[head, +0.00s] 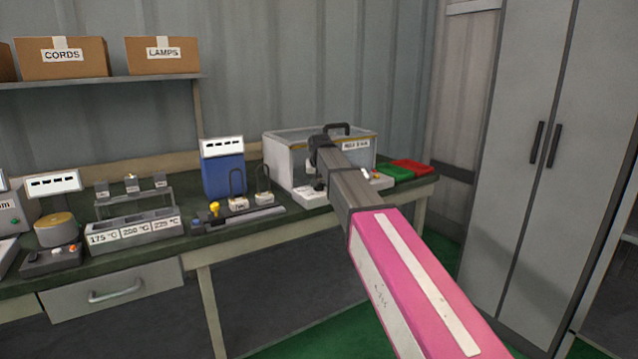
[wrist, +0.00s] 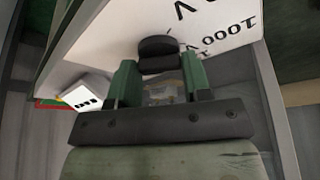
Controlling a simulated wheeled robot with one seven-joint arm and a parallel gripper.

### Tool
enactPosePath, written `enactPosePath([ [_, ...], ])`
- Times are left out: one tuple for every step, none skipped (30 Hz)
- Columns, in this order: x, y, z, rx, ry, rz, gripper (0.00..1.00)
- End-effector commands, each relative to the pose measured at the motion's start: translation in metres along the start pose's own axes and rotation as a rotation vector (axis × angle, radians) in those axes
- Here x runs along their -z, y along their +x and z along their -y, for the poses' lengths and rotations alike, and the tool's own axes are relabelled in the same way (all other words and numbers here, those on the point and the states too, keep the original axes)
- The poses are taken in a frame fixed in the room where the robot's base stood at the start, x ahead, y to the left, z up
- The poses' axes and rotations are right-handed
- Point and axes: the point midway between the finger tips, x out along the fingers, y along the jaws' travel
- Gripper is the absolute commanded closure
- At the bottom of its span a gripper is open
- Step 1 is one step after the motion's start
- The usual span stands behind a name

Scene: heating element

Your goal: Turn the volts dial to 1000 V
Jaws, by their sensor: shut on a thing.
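The volts dial (wrist: 157,46) is a black round knob on a white panel (wrist: 215,15) in the wrist view. The panel carries a "1000 V" marking (wrist: 232,28), seen upside down, and part of another marking near the dial. My gripper (wrist: 158,68) has its two green fingers on either side of the dial's near part and is shut on it. Which mark the dial points at cannot be told. In the head view my gripper (head: 318,165) is at the front of the clear-lidded test box (head: 290,160), and my arm hides the dial.
Green (head: 393,174) and red (head: 412,166) mats lie right of the box. A blue unit with a display (head: 223,175) stands to its left, with wire-looped pieces between. A tray with temperature labels (head: 135,231) is farther left. A tall grey cabinet (head: 525,150) stands at right.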

Motion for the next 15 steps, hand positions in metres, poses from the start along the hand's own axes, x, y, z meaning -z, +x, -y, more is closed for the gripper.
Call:
enactPosePath([
  [-0.0003,-0.0002,0.0,-0.002,0.004,0.002,0.79],
  [-0.0003,-0.0002,0.0,-0.003,0.006,0.002,0.79],
  [-0.0003,-0.0002,0.0,-0.004,0.008,0.002,0.79],
  [-0.0003,-0.0002,0.0,-0.004,0.008,0.002,0.79],
  [-0.0003,-0.0002,0.0,-0.004,0.009,0.002,0.79],
  [-0.0003,-0.0002,0.0,-0.004,0.009,0.002,0.79],
  [-0.0004,-0.0002,0.0,-0.004,0.009,0.002,0.79],
  [-0.0004,-0.0002,0.0,-0.004,0.009,0.002,0.79],
  [-0.0004,-0.0002,0.0,-0.004,0.009,0.002,0.79],
  [-0.0004,-0.0002,0.0,-0.004,0.009,0.002,0.79],
  [-0.0004,-0.0001,0.0,-0.004,0.008,0.002,0.79],
  [-0.0004,-0.0001,0.0,-0.004,0.008,0.002,0.79],
  [-0.0004,-0.0001,0.0,-0.004,0.008,0.002,0.79],
  [-0.0004,-0.0001,0.0001,-0.004,0.008,0.002,0.49],
  [-0.0004,-0.0001,0.0001,-0.004,0.008,0.002,0.36],
])
